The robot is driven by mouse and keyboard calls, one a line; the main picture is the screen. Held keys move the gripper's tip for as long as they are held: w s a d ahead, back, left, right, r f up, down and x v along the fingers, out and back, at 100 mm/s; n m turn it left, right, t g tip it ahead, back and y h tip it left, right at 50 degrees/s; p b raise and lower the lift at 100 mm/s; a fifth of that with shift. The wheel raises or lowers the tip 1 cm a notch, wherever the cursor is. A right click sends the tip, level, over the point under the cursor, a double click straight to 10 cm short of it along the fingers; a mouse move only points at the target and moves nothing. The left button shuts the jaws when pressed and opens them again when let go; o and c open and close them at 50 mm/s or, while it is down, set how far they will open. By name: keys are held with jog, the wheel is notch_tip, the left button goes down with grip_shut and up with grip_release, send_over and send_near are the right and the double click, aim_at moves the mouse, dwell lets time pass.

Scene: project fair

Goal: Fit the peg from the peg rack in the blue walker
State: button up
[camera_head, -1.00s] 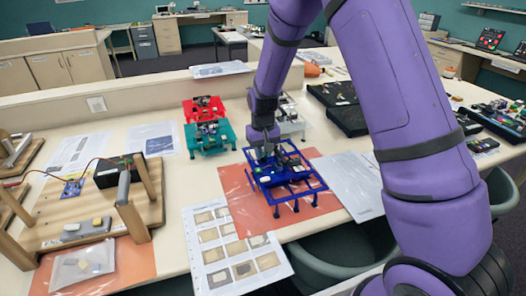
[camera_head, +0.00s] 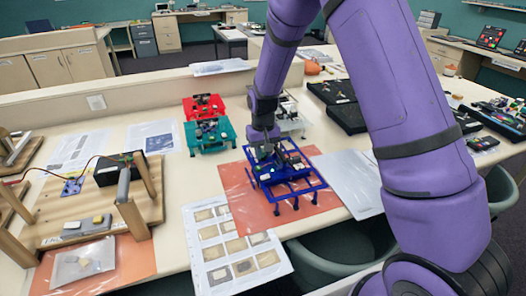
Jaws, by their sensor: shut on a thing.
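The blue walker (camera_head: 309,188) stands on an orange mat (camera_head: 237,185) near the front edge of the table. It is a low blue frame with several thin legs and dark parts on top. My gripper (camera_head: 264,150) points down at the back left of the walker's top. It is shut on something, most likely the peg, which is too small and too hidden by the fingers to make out. I cannot tell whether it sits in the walker or just above it. I cannot pick out the peg rack for sure.
A teal walker (camera_head: 207,137) and a red walker (camera_head: 203,106) stand behind to the left, and a white one (camera_head: 293,124) behind my gripper. A printed sheet (camera_head: 222,243) lies front left. A wooden stand (camera_head: 95,218) is at the left, black trays (camera_head: 346,118) at the right.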

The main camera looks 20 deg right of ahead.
jog(key=shift+r, duration=0.1)
jog(key=shift+r, duration=0.3)
jog(key=shift+r, duration=0.4)
jog(key=shift+f, duration=0.85)
dwell(1.6)
jog(key=o, duration=1)
jog(key=shift+c, duration=0.2)
jog(key=shift+r, duration=3.75)
